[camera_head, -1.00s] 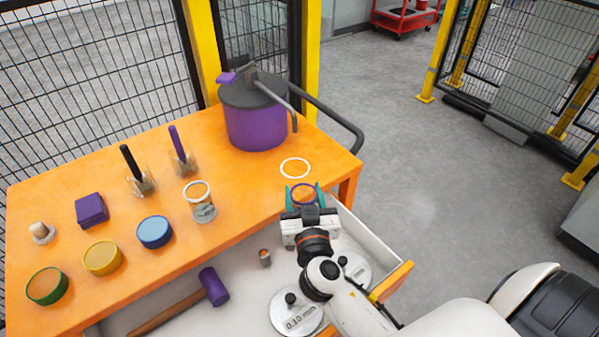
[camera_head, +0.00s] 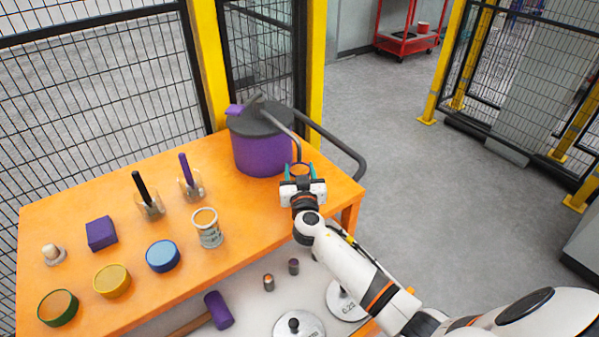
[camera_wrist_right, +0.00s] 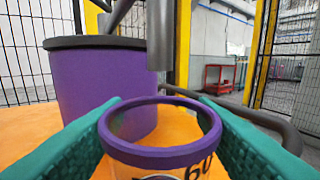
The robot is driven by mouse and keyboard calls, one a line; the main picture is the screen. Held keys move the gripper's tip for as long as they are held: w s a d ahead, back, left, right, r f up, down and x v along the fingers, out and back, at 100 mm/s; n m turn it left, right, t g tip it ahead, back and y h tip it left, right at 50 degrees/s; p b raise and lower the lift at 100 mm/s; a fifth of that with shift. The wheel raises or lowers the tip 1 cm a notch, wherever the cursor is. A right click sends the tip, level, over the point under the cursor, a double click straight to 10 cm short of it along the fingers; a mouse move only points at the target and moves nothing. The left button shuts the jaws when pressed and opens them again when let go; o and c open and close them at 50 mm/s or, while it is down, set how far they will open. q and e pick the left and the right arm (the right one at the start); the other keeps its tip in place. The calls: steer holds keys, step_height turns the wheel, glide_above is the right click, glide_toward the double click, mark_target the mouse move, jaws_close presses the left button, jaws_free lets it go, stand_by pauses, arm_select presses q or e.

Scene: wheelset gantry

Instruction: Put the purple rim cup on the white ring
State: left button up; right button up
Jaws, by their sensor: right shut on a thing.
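The purple rim cup, a clear cup with a purple rim and dark printing, shows large in the right wrist view (camera_wrist_right: 160,157). My right gripper (camera_head: 300,169) is shut on it, with one teal finger on each side of the rim. In the head view they are over the right part of the orange table, just in front of the purple pot. The cup looks upright. I cannot tell its height above the table. My left gripper is not in view.
The purple pot (camera_head: 262,154) with a dark lid and grey spout stands close behind the cup. A white-rimmed cup (camera_head: 207,228), two stands with upright handles, a purple box (camera_head: 101,234) and several round tubs are further left.

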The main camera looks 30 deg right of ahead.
steer(key=shift+w+d+f, duration=0.2)
steer(key=shift+w+f, duration=0.15)
steer(key=shift+w, duration=0.05)
steer(key=shift+f, duration=0.35)
steer(key=shift+s+f, duration=0.1)
steer(key=shift+f, duration=0.05)
steer(key=o, duration=1)
steer(key=shift+a, duration=0.1)
steer(key=shift+o, duration=0.2)
